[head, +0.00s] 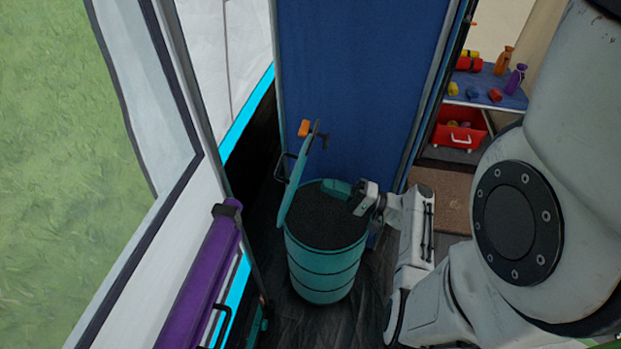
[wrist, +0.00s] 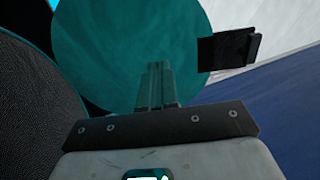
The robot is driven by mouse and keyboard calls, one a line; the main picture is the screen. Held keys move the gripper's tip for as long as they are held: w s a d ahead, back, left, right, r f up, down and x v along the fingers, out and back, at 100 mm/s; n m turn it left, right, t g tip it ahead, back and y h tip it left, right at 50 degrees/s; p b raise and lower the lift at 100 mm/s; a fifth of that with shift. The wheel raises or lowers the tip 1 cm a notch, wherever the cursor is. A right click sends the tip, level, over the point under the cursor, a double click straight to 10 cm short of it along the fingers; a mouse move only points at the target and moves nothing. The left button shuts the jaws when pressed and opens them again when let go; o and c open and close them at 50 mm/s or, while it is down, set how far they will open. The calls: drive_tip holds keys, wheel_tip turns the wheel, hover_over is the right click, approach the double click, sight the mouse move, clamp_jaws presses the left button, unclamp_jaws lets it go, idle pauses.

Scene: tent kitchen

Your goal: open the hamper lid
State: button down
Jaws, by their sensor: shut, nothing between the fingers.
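The hamper (head: 325,272) is a teal round barrel with darker bands, standing upright on the floor, its open top dark inside. Its round teal lid (head: 296,183) stands raised, nearly upright, at the left rim, seen almost edge-on. In the wrist view the lid (wrist: 190,35) is a broad teal disc ahead of the fingers, with a black fitting (wrist: 228,50) at its right edge. My gripper (head: 332,187) reaches in from the right, over the far side of the opening. Its fingers (wrist: 158,82) are shut and empty. Whether they touch the lid is unclear.
A blue fabric wall (head: 350,90) rises behind the hamper. A purple rolled item (head: 205,280) and a white tent wall are at the left. At the right, a blue-topped shelf (head: 500,92) holds bottles and small items, with a red bin (head: 458,132) below.

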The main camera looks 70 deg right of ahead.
drive_tip(key=x, duration=0.6)
drive_tip(key=shift+w, duration=0.1)
drive_tip(key=w+r+g+p, duration=0.1)
drive_tip(key=p, duration=0.1)
drive_tip(key=w+p, duration=0.2)
drive_tip(key=shift+a+r+g+p, duration=0.2)
drive_tip(key=shift+r+g+p, duration=0.2)
drive_tip(key=shift+w+f+g+p, duration=0.15)
drive_tip(key=shift+w+g+p, duration=0.15)
drive_tip(key=shift+w+g, duration=0.1)
drive_tip(key=shift+s+f, duration=0.1)
